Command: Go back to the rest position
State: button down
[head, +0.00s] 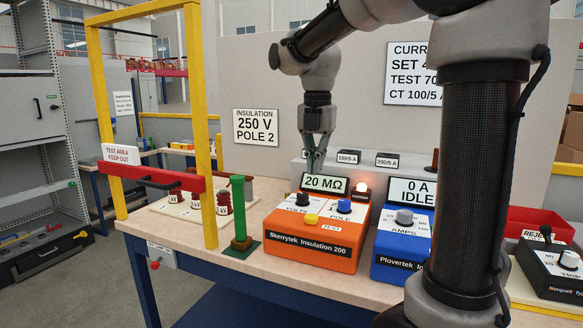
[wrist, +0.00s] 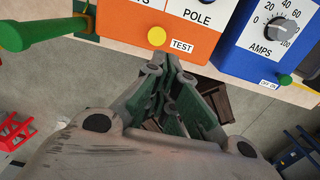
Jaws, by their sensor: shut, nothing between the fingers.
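In the wrist view the closed fingertips (wrist: 160,62) appear just below the tester's yellow TEST button (wrist: 156,37); I see no clear contact. The tester's display reads 20 MΩ, and an orange-red lamp (head: 361,188) beside it is lit. My arm arches over from the right side of the head view.
A blue unit (head: 400,257) showing 0 A IDLE stands right of the tester. A green post (head: 239,208) stands to its left. A yellow frame with a red barrier (head: 150,177) rises at the bench's left. A red bin (head: 540,225) and dark trip unit are at right.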

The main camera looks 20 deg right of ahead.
jog(key=s+d+f+m+t, duration=0.2)
jog(key=s+f+m, duration=0.1)
jog(key=s+m, duration=0.7)
jog(key=s+d+f+m+t, duration=0.2)
jog(key=s+m, duration=0.8)
jog(key=m, duration=0.7)
jog(key=shift+s+f, duration=0.15)
jog(key=shift+f, duration=0.55)
dwell(1.2)
